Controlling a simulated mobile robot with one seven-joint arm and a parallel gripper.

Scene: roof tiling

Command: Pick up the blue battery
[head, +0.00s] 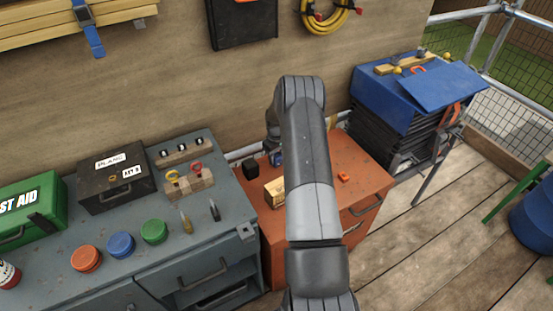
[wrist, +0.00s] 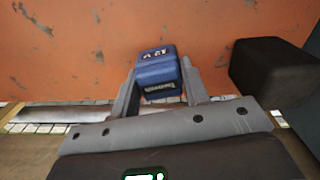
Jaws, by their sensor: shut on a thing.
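The blue battery (wrist: 160,76), with white lettering on its faces, is between the two fingers of my gripper (wrist: 158,68) in the wrist view. The fingers are shut on its left and right sides. Behind it is the worn orange top of the cabinet (wrist: 70,50). I cannot tell whether the battery touches that top or hangs above it. In the head view a small part of the blue battery (head: 277,158) shows at the back of the orange cabinet (head: 352,160), mostly hidden by my arm.
A black block (wrist: 272,70) sits close to the right of the battery in the wrist view; in the head view it is the black block (head: 251,169). A wooden box (head: 274,193) and an orange piece (head: 344,177) also lie on the cabinet. A grey workbench (head: 225,225) adjoins it.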

